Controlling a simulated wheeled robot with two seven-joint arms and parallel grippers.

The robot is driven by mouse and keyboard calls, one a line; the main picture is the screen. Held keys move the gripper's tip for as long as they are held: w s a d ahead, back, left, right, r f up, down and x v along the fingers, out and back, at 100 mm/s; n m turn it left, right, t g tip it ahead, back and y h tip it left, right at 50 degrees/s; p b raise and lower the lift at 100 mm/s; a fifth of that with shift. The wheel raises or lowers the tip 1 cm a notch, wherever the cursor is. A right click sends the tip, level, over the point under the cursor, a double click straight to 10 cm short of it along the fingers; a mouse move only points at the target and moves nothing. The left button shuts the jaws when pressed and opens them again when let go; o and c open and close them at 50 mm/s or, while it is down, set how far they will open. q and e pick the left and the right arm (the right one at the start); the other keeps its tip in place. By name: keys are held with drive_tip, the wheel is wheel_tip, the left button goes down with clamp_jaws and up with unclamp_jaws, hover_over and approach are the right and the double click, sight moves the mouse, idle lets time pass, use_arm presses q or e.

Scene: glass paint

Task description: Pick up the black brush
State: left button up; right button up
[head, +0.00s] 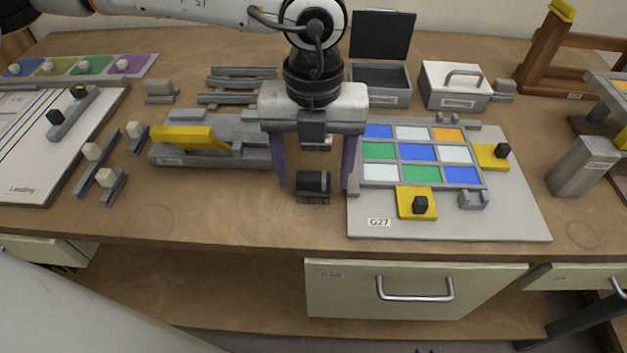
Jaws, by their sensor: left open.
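A small black block with a grey lower part (313,187), which looks like the black brush, sits on the wooden table in front of the grey fixture. My left gripper (315,187) points down over it. Its two purple fingers are open and stand apart on either side of the block, with a gap to each side.
A panel of coloured glass squares (421,155) with yellow clamps lies on a grey board (510,215) just right of the gripper. A yellow-topped fixture (185,137) is to the left. Open and closed boxes stand behind. The table's front strip is mostly clear.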

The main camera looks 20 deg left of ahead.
sight(314, 176)
use_arm(q)
drive_tip(key=shift+f, duration=1.3)
drive_tip(key=c, duration=1.1)
drive_tip(key=shift+r+b, duration=0.5)
drive_tip(key=shift+r, duration=4.55)
